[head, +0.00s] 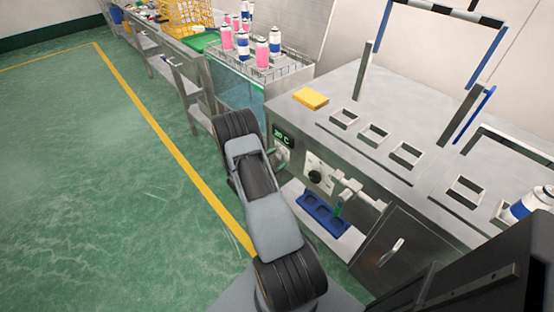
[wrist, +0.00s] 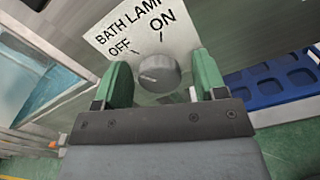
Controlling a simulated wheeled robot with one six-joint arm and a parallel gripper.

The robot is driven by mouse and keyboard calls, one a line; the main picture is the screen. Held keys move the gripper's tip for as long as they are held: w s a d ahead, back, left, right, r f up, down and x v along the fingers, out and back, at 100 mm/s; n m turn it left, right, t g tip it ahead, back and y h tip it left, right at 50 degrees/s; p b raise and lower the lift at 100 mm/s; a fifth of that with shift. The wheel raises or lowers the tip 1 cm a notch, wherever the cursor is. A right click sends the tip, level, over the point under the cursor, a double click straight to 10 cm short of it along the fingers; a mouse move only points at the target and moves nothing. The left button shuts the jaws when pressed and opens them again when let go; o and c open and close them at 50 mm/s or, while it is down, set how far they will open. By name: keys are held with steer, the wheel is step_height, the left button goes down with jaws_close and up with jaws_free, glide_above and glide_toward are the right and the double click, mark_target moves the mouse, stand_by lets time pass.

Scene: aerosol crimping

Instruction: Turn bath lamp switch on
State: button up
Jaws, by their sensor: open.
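In the wrist view, the bath lamp switch is a round grey knob (wrist: 158,73) on a white label plate (wrist: 128,32) reading BATH LAMP, with OFF to the upper left and ON above. I cannot clearly tell which mark the knob points to. My gripper (wrist: 160,76) is open, with one green finger on each side of the knob. A gap shows between each finger and the knob, so no grip is visible. In the head view, my arm hides most of the gripper and the knob.
In the head view, a temperature display (head: 283,137) and a black knob (head: 315,177) sit on the steel bench front. The glass-sided bath (head: 240,92) is to the left. Green floor lies open.

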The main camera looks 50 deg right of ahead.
steer(key=c, duration=0.9)
steer(key=shift+f+m+b, duration=0.15)
steer(key=shift+m+b, duration=0.15)
steer(key=shift+b, duration=0.1)
steer(key=shift+f+m+b, duration=0.15)
steer(key=shift+m+b, duration=0.75)
steer(key=shift+b, duration=0.3)
steer(key=m+b, duration=0.4)
steer(key=b, duration=0.1)
steer(key=shift+f+m, duration=0.1)
steer(key=shift+m, duration=0.2)
steer(key=m+b, duration=0.3)
steer(key=b, duration=0.1)
steer(key=shift+r+m+b, duration=0.2)
steer(key=shift+m+b, duration=0.6)
steer(key=shift+b, duration=0.45)
steer(key=shift+r+m, duration=0.1)
steer(key=shift+m, duration=0.2)
